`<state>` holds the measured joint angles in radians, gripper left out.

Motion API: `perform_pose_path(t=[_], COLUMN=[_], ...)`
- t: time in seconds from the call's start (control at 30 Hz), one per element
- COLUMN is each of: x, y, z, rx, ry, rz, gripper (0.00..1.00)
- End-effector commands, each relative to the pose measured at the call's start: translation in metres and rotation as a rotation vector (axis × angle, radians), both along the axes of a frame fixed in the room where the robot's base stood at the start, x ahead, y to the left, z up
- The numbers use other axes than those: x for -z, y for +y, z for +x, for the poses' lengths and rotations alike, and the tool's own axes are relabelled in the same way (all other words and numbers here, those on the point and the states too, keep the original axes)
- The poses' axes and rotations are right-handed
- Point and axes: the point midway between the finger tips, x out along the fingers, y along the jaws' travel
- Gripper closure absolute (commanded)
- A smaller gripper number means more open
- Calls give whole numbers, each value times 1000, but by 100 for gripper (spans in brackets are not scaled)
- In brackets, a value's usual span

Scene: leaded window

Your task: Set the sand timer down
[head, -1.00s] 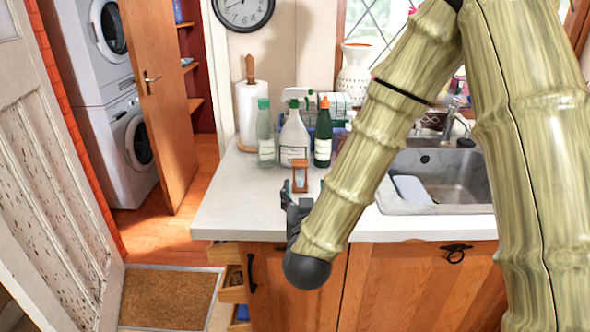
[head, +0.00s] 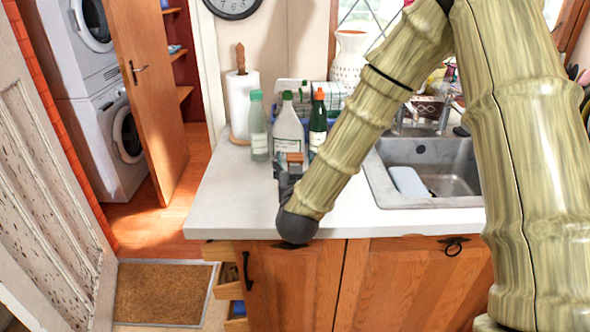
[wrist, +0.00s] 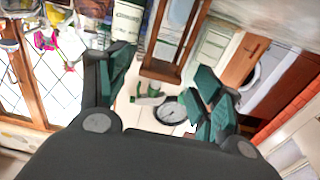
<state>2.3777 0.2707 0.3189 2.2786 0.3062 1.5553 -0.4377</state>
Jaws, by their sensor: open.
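The sand timer (head: 295,158) has a brown wooden frame and appears to stand upright on the counter, in front of the bottles. Its lower part is hidden by my dark gripper (head: 288,176) in the head view. In the wrist view the timer's frame (wrist: 160,70) shows upside down between and beyond the green finger pads of my gripper (wrist: 163,76). The fingers are spread apart, with visible gaps to the frame.
A clear bottle (head: 259,128), a white-labelled bottle (head: 288,130) and a dark green bottle (head: 318,125) stand close behind the timer. A paper towel roll (head: 240,100) is behind left. The sink (head: 440,165) is to the right. The counter (head: 225,200) is clear at left.

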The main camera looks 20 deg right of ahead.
Motion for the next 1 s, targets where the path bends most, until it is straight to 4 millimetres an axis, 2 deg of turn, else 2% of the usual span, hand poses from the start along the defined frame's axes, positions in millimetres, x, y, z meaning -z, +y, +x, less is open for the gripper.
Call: perform_pose_path(t=[0.2,0.53,0.57,0.8,0.9,1.0], x=[-1,0,0,0,0,0], y=[-8,-9,-9,-9,-9,-9], z=[25,31,31,31,31,31], rx=[1,0,0,0,0,0], ry=[-1,0,0,0,0,0], rz=[1,0,0,0,0,0], gripper=[34,34,38,81,88,88])
